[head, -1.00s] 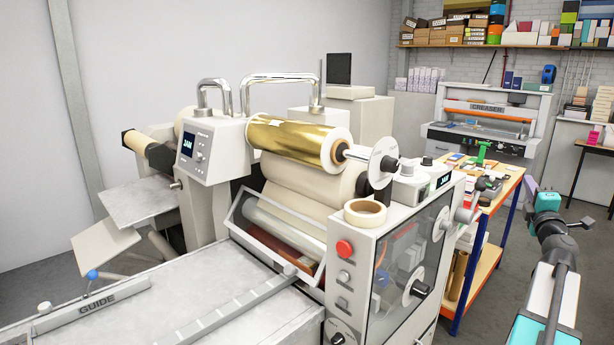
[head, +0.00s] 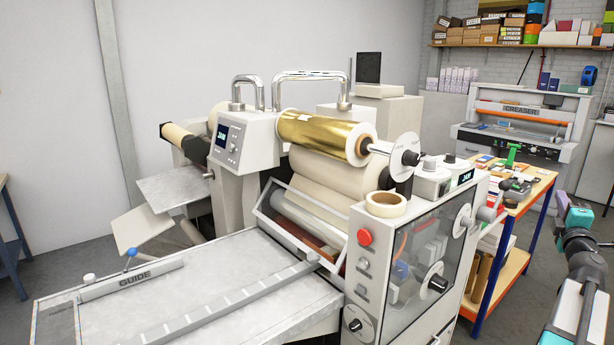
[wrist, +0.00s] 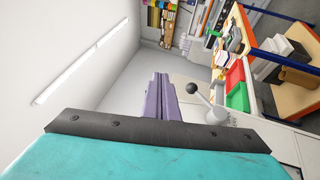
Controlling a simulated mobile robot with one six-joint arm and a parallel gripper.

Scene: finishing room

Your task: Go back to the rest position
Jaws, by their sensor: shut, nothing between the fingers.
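My gripper (wrist: 160,98) shows in the wrist view as two purple fingers, shut together with nothing between them. It points over open floor and pale wall. A black ball knob on a lever (wrist: 191,88) appears just right of the fingers; I cannot tell how near it is.
The laminating machine (head: 345,260) with a gold foil roll (head: 318,134) fills the middle. A wooden bench (head: 530,188) and a creaser (head: 525,125) stand at the right. Red (wrist: 235,75) and green (wrist: 237,97) bins show in the wrist view.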

